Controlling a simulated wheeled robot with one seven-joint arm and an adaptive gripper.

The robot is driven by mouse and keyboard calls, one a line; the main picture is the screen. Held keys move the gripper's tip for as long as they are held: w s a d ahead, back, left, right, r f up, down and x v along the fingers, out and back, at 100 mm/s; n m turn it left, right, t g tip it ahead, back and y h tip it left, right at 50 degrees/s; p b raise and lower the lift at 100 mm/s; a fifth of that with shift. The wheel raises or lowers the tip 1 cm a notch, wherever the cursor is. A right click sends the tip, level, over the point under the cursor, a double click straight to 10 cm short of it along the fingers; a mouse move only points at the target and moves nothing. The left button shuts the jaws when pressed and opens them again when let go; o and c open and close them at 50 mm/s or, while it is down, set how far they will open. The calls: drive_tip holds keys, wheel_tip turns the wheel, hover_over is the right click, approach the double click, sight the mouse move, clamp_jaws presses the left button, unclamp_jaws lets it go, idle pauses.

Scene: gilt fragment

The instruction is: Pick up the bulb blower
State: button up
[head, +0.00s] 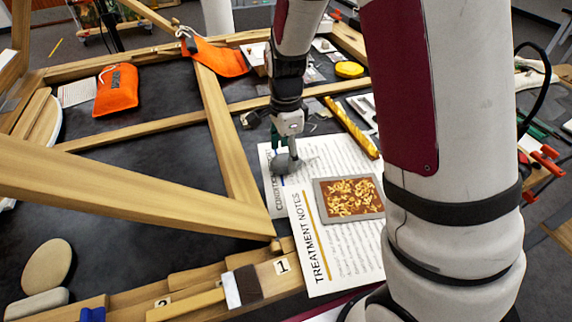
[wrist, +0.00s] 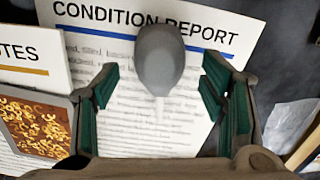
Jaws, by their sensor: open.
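The bulb blower (wrist: 160,62) is grey with a rounded bulb and a pale narrow nozzle. In the wrist view it lies over the condition report sheet (wrist: 95,45), its nozzle toward my gripper. My gripper (wrist: 162,88) is open, with its green-lined fingers to either side of the blower and apart from it. In the head view the grey blower (head: 285,163) shows just below my gripper (head: 281,150), partly hidden by the fingers.
A treatment notes sheet (head: 324,262) bears a framed gilt fragment (head: 350,198) close by. A wooden frame (head: 222,140) spans the dark table to the left. A yellow bar (head: 352,128) lies to the right. An orange pouch (head: 116,90) lies farther left.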

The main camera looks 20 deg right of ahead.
drive_tip(key=shift+f, duration=1.35)
drive_tip(key=c, duration=1.2)
drive_tip(key=shift+c, duration=0.2)
